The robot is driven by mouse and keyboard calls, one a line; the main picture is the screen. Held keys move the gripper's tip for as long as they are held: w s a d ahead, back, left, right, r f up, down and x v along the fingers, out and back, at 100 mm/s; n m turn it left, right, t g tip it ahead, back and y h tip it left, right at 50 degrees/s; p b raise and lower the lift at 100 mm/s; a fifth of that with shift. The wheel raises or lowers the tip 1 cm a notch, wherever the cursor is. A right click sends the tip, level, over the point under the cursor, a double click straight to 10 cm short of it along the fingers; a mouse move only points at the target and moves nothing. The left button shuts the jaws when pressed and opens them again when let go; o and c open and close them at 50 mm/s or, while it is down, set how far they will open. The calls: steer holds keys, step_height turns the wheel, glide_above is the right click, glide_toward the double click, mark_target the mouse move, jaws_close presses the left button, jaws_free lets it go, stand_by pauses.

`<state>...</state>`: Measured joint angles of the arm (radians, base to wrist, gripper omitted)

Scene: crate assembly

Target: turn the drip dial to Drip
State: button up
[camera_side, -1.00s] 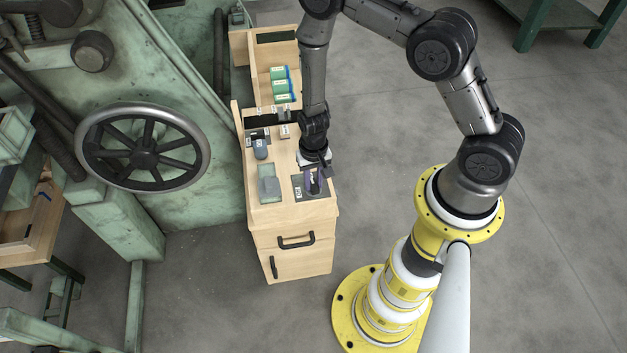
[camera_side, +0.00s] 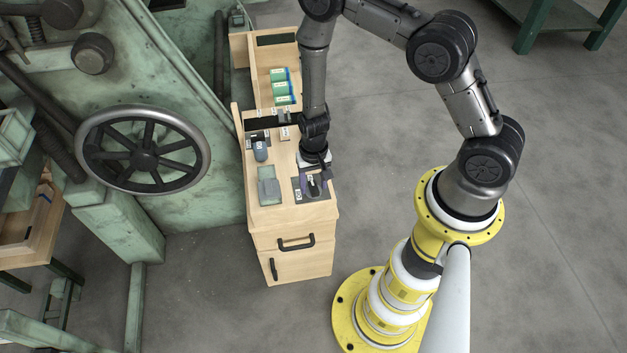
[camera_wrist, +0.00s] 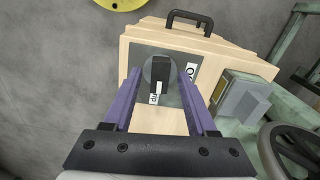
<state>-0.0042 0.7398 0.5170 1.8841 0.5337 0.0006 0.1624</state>
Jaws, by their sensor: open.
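The drip dial (camera_wrist: 160,78) has a dark raised grip on a round grey base and shows between my two purple fingers in the wrist view. In the side view the dial (camera_side: 314,187) is partly hidden by my gripper. A label that seems to read "Drip" (camera_wrist: 154,98) lies by its near end, partly covered. Another label (camera_wrist: 192,72) sits to the right of the dial, partly behind a finger. My gripper (camera_wrist: 158,82) is open, with a finger on each side of the dial's grip. Gaps show on both sides. It also shows in the side view (camera_side: 315,180).
The dial's plate is on a wooden cabinet (camera_side: 294,222) with drawers and black handles. A dark bottle-like object (camera_side: 260,150) and green boxes (camera_side: 282,88) are farther back. A large handwheel (camera_side: 143,149) is at left.

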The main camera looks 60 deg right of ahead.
step_height(320, 180, up, 12)
stand_by(1.3)
step_height(320, 180, up, 25)
steer(key=n+t, duration=0.2)
steer(key=t, duration=0.4)
glide_above(313, 186)
steer(key=s+r+n, duration=0.2)
steer(key=s+n, duration=0.1)
steer(key=s, duration=0.6)
steer(key=s+r+n, duration=0.2)
steer(key=s+n, duration=0.1)
steer(key=s, duration=0.5)
steer(key=shift+s+r, duration=0.3)
steer(key=shift+s, duration=0.05)
